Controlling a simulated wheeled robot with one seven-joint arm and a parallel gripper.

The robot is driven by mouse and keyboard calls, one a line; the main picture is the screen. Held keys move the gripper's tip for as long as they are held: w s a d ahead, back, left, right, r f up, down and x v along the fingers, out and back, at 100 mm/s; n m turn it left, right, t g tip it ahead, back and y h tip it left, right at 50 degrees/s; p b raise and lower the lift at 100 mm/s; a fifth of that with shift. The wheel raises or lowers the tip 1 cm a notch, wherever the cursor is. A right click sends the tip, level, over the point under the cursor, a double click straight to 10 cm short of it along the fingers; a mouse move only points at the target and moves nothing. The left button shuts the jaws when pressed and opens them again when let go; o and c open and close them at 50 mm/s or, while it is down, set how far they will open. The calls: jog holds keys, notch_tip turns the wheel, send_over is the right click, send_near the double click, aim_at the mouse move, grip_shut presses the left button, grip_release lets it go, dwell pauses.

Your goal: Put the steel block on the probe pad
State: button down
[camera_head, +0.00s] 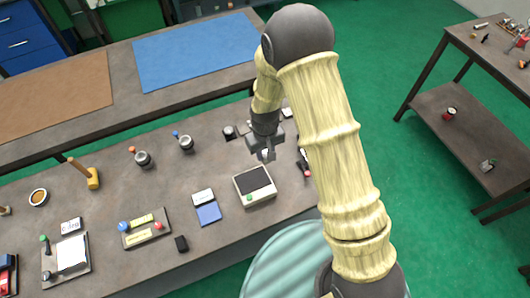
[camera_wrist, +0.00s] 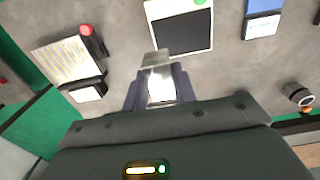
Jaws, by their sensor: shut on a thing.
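My gripper (camera_head: 264,153) is shut on a shiny steel block (camera_wrist: 158,78), which shows between the two fingers (camera_wrist: 160,92) in the wrist view. The block appears held above the bench, close to the edge of a cream-framed box with a dark square top and a green button (camera_head: 255,185). That box also shows at the top of the wrist view (camera_wrist: 183,32). A flat blue pad (camera_head: 208,213) with a white card lies left of the box, and also shows in the wrist view (camera_wrist: 259,8). I cannot read which is labelled the probe pad.
A striped plate with a red knob (camera_wrist: 68,58) and a white card lie on the other side of my gripper from the blue pad. Two dark round fixtures with knobs (camera_head: 143,158) (camera_head: 186,144) stand on the grey bench (camera_head: 120,185). A mallet (camera_head: 92,178) lies farther left.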

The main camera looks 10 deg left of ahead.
jog(key=shift+r, duration=0.45)
